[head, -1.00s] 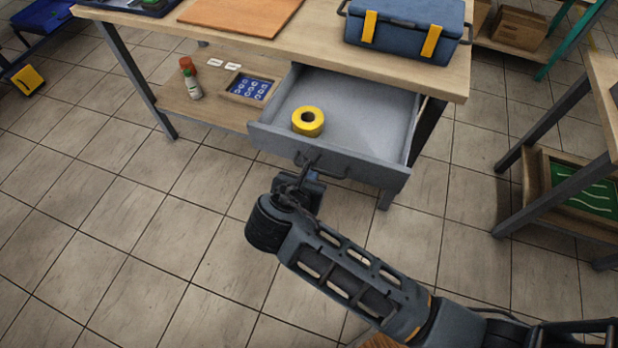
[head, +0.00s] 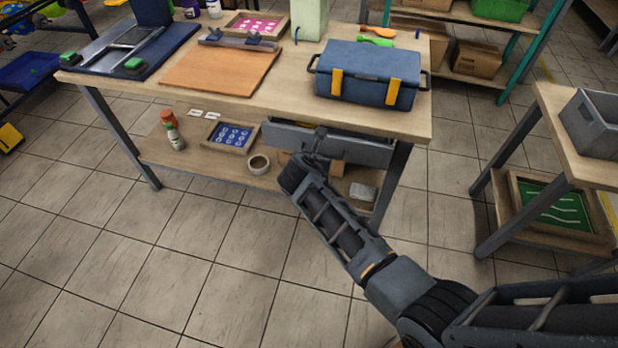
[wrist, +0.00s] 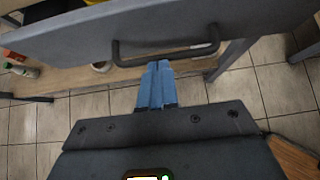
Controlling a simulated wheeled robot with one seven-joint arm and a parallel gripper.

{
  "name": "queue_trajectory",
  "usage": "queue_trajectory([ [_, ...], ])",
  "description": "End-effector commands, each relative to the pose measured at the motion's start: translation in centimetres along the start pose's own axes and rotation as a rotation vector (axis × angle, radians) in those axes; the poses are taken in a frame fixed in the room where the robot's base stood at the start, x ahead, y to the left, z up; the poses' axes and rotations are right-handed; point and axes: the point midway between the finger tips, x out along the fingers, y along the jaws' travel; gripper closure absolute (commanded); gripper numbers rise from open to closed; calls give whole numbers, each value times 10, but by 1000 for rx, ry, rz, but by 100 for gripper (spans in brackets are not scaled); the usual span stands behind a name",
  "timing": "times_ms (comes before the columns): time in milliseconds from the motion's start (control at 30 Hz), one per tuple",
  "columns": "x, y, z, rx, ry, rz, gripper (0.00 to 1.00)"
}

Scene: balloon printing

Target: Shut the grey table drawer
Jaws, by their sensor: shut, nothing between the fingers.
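The grey table drawer (head: 360,151) sits under the right part of the wooden table top, and only a narrow strip of its inside shows above its front in the head view. In the wrist view its front panel (wrist: 190,25) spans the top, with a dark bar handle (wrist: 165,58). My gripper (wrist: 158,66) is shut and empty, its blue fingertips together at the handle's lower edge. I cannot tell whether they touch it. In the head view my gripper (head: 318,155) is at the drawer front, mostly hidden by my own wrist.
A blue toolbox (head: 370,72) and an orange board (head: 221,70) stand on the table top (head: 290,112). The lower shelf (head: 200,165) holds a bottle (head: 174,132), a tray of blue cards (head: 230,135) and a tape roll (head: 259,164). A side table (head: 560,120) stands right. Floor in front is open.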

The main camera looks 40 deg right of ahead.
Motion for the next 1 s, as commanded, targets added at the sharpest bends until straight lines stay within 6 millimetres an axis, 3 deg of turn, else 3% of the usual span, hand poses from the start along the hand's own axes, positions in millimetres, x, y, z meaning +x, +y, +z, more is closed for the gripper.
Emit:
queue_trajectory([
  [100, 17, 0, 14, 3, 0, -2, 100],
  [333, 34, 0, 27, -1, 1, -1, 100],
  [1000, 37, -1, 33, 4, -6, 1, 100],
])
